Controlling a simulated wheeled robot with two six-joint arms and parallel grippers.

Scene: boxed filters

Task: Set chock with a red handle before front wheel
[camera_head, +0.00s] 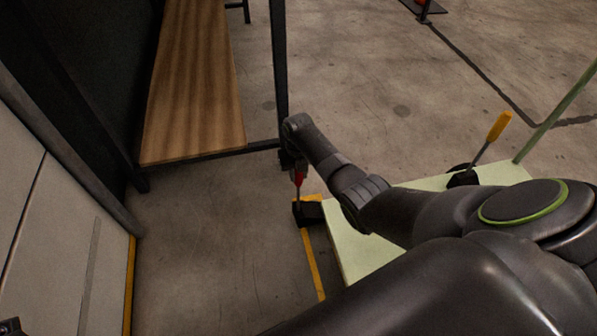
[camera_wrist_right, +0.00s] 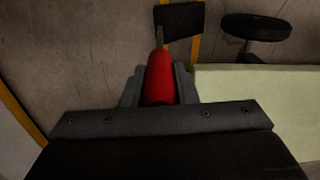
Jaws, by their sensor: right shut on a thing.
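My right gripper (camera_head: 297,166) is shut on the red handle (camera_head: 298,179) of a black chock (camera_head: 307,212). In the right wrist view the red handle (camera_wrist_right: 160,78) stands between the fingers, with the black chock (camera_wrist_right: 180,18) beyond it. The chock is beside the corner of a pale green platform (camera_head: 338,240), at a yellow floor line. I cannot tell whether it touches the floor. A round black thing, perhaps a wheel (camera_wrist_right: 257,27), shows past the platform's edge in the wrist view. A dark piece at the head view's lower left corner may be my left gripper (camera_head: 12,327).
A black chock with a yellow handle (camera_head: 497,127) is at the platform's far edge. A wooden shelf (camera_head: 195,85) on a dark frame stands at the upper left, with pale panels (camera_head: 60,240) left of it. Bare floor (camera_head: 205,235) lies between the panels and the yellow line.

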